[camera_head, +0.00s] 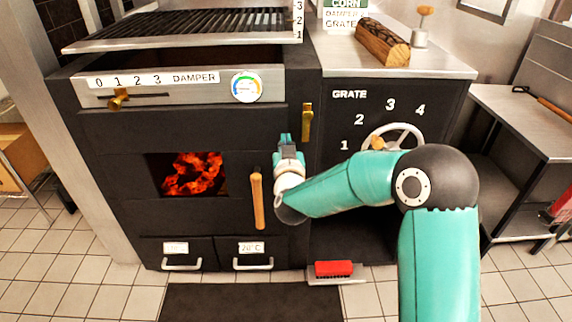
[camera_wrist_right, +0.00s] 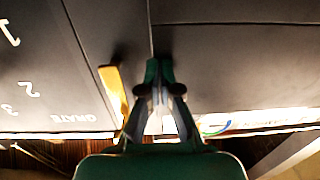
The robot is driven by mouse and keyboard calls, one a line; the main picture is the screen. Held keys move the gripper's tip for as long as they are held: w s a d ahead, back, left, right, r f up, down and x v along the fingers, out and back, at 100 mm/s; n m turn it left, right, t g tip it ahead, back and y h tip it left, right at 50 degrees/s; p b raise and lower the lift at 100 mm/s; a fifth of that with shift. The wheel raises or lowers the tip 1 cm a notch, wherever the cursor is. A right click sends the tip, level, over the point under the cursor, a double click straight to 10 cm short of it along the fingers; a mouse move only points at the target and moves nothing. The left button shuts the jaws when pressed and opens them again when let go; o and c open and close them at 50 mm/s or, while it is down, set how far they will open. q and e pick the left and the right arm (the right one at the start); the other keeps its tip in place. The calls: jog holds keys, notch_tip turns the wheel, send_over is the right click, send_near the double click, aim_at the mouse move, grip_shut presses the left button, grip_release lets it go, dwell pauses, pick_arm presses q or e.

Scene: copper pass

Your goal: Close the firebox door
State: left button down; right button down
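The firebox door (camera_head: 215,214) is a dark panel on the stove front with a window showing orange fire (camera_head: 190,174). It looks about flush with the front; I cannot tell whether it is fully shut. Its wooden handle (camera_head: 258,200) hangs upright near the right edge. My right gripper (camera_head: 285,141) is right of and above that handle, close to the dark front. In the right wrist view my gripper (camera_wrist_right: 159,68) has its fingertips together with nothing seen between them, facing a panel seam. The brass lever (camera_head: 307,122) is beside it, apart, also in the wrist view (camera_wrist_right: 114,88). My left gripper is out of view.
Above is a damper slider with a brass knob (camera_head: 118,98) and a round gauge (camera_head: 246,87). Right are a grate wheel (camera_head: 393,136) and a counter with a log (camera_head: 383,42). Two drawers (camera_head: 252,254) sit below. A red brush (camera_head: 334,268) lies low in front.

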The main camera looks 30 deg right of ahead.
jog(key=v, duration=1.2)
jog(key=s+a+f+n+g+y, duration=0.1)
jog(key=s+f+g+y, duration=0.1)
jog(key=f, duration=0.8)
jog(key=s+a+f+n+g+y, duration=0.1)
jog(key=f+g+y, duration=0.15)
jog(key=f, duration=0.65)
jog(key=s+a+f+n+g+y, duration=0.1)
jog(key=s+a+f+g, duration=0.1)
jog(key=f, duration=0.8)
jog(key=s+a+f+g+y, duration=0.45)
jog(key=s+a+f, duration=0.25)
jog(key=s+f, duration=0.25)
jog(key=s+a+f+g+y, duration=0.15)
jog(key=s+a+g, duration=0.3)
jog(key=s, duration=0.45)
notch_tip(320, 180, up, 30)
jog(key=p, duration=2.9)
jog(key=shift+d+p, duration=0.25)
jog(key=shift+p, duration=0.05)
